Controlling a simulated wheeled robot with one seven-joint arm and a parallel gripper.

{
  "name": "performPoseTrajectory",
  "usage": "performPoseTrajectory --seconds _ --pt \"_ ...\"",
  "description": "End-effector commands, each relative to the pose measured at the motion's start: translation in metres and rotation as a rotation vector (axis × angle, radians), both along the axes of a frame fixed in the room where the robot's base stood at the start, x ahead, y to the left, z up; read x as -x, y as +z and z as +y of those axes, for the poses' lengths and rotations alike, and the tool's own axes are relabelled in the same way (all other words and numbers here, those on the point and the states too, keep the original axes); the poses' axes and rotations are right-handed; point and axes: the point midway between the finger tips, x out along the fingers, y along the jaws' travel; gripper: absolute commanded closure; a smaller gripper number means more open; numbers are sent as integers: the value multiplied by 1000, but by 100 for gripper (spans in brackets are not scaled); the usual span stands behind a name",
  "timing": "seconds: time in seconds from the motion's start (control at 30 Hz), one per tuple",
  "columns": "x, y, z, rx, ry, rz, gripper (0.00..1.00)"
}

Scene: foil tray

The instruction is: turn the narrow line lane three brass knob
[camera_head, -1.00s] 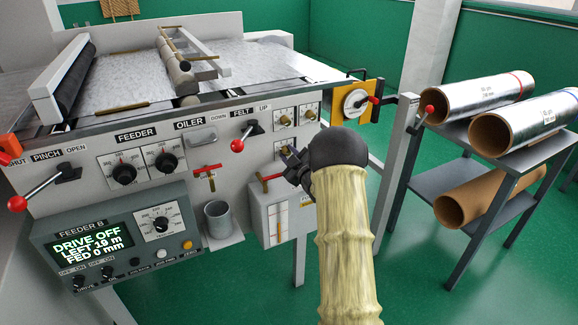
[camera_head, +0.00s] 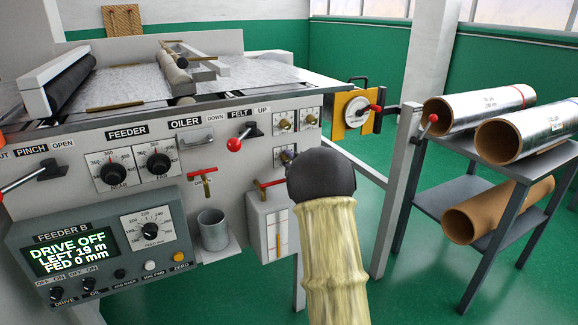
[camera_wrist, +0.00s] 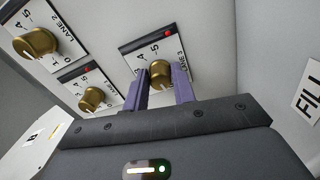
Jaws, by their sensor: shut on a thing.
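In the wrist view, a round brass knob (camera_wrist: 160,72) sits on a white dial plate marked LANE 3 (camera_wrist: 140,54), with a red dot near its edge. My gripper (camera_wrist: 161,82) has its two purple-grey fingers on either side of this knob and is shut on it. The knob's pointer is too small to read. In the head view, my dark rounded wrist (camera_head: 321,176) hides most of the fingers, beside the lower dial plate (camera_head: 281,156) on the feeder's front.
Two other brass knobs, the LANE 2 knob (camera_wrist: 35,43) and a lower one (camera_wrist: 92,98), are close by. A red-handled valve (camera_head: 270,184) and a grey cup (camera_head: 212,228) are near the arm. Foil rolls (camera_head: 480,103) lie on a rack to the right.

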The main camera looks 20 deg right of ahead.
Motion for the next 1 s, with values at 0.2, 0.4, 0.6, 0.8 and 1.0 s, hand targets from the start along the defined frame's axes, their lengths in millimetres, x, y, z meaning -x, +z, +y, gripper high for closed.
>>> performPoseTrajectory --seconds 0.2,0.4,0.6,0.8,1.0 --pt "0 -3 0 4 0 6 97" --pt "0 -3 0 4 1 6 64" --pt "0 -1 1 3 1 3 52" --pt "1 -1 0 3 1 2 52" --pt "17 0 -1 3 0 2 52"
